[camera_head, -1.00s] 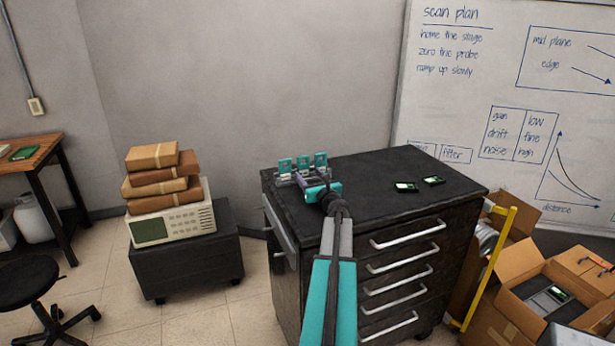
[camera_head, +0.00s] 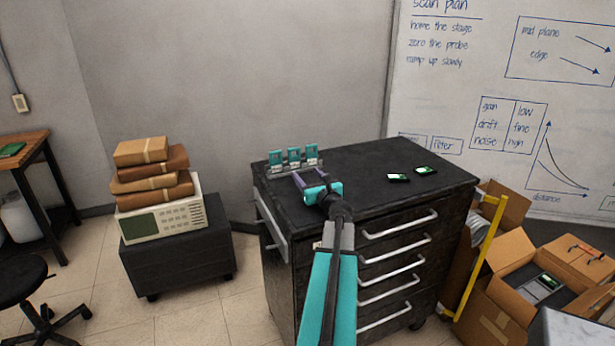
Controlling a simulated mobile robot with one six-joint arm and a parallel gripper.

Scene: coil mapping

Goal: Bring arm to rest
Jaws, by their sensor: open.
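My gripper (camera_head: 308,181) is at the end of my teal and grey arm, over the left part of the black drawer cabinet's top (camera_head: 360,195). Its two purple-grey fingers are apart and nothing shows between them. A rack (camera_head: 280,169) with three teal pieces (camera_head: 294,156) stands upright at the cabinet's back left corner. The fingers point toward the rack, and a gap shows between them and it. Two small dark devices with lit green-white screens, one on the left (camera_head: 398,178) and one on the right (camera_head: 426,170), lie flat on the cabinet top.
A low black cabinet (camera_head: 178,250) bears a beige instrument (camera_head: 160,222) with several brown parcels on it. Open cardboard boxes (camera_head: 510,300) and a yellow bar (camera_head: 483,255) crowd the right side. A black stool (camera_head: 22,280) stands at left. The cabinet top's middle is bare.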

